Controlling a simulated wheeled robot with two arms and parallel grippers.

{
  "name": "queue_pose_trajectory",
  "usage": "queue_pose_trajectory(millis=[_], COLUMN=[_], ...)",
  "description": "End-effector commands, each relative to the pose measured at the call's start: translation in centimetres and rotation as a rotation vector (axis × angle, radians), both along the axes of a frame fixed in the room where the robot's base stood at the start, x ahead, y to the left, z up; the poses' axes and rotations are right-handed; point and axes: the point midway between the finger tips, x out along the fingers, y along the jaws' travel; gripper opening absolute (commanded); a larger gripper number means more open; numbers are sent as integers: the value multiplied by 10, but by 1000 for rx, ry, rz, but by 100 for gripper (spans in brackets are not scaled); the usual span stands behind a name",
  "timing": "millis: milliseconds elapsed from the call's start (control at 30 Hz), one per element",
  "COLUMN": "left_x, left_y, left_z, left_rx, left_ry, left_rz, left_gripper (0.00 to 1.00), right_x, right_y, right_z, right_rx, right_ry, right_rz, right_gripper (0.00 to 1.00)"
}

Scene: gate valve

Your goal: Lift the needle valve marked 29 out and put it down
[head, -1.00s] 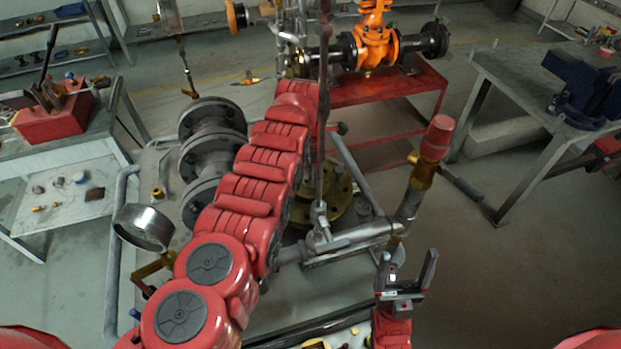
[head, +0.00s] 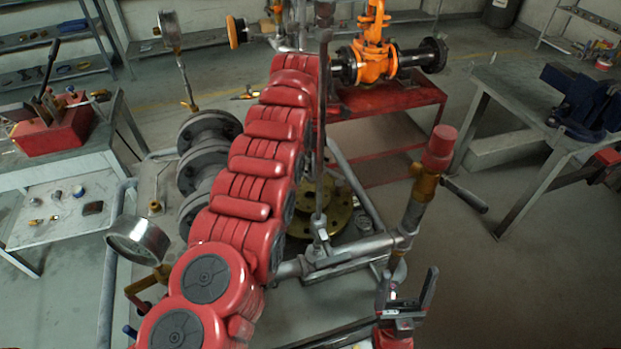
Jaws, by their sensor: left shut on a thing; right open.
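My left arm (head: 258,165) runs from the lower left up to the middle of the head view. Its gripper is hidden behind the arm's far links, so its fingers and anything between them do not show. I cannot pick out a needle valve marked 29, and no number is legible. My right gripper (head: 406,292) is at the lower middle right, fingers up and apart, with nothing between them. It is below a brass fitting with a red cap (head: 438,150) on a grey pipe.
Grey flanges (head: 205,160) and a round gauge (head: 138,240) stand left of my arm. A dark upright bar (head: 322,120) stands just right of it. An orange valve (head: 374,60) sits on a red stand behind. Benches flank both sides; floor at the lower right is clear.

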Motion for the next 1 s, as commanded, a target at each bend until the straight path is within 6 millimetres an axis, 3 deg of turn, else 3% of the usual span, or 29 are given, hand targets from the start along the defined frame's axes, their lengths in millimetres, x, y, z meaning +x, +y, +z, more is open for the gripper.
queue_pose_trajectory(millis=[200, 1000], left_x=[0, 0], left_y=[1, 1], left_z=[23, 57], left_rx=[2, 2], left_ry=[0, 0], left_rz=[0, 0], left_gripper=[0, 0], right_x=[0, 0], right_y=[0, 0], right_z=[7, 42], right_rx=[0, 0], right_ry=[0, 0], right_rz=[0, 0], right_gripper=[79, 79])
